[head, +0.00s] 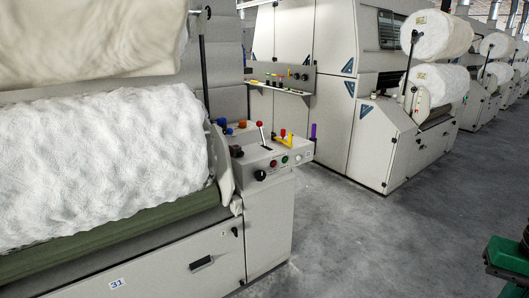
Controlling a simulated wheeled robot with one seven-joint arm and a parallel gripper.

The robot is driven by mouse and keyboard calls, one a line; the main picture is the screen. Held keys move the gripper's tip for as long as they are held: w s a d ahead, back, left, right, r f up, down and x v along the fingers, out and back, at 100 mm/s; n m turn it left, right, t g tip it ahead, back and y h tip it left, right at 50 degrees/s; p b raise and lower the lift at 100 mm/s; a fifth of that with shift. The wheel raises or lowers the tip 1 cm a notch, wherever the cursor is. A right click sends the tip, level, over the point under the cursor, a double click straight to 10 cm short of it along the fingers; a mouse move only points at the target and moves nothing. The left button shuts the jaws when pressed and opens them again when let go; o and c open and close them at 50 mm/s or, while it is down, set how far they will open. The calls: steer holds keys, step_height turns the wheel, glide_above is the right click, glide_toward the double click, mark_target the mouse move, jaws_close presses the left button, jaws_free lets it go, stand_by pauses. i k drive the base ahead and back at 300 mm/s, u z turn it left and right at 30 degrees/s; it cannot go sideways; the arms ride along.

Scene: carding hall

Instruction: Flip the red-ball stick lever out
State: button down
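The red-ball stick lever (260,129) stands on top of the grey control box at the end of the near carding machine. It has a red ball on a thin stick that rises from a dark slot and looks close to upright, leaning slightly left. A smaller red knob (283,132) shows to its right, beside a yellow handle (289,141). My gripper is not visible in the head view, and nothing is seen touching the lever.
The control box (270,165) also carries blue and orange knobs on its left, a purple handle (313,131) on its right and buttons on its front. A shelf with coloured handles (280,88) is behind. White fibre (100,165) fills the left. Grey floor (370,235) is open at right.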

mark_target(259, 123)
steer(key=u, duration=0.15)
steer(key=i, duration=1.35)
steer(key=u, duration=0.3)
steer(key=i, duration=1.4)
steer(key=u, duration=0.05)
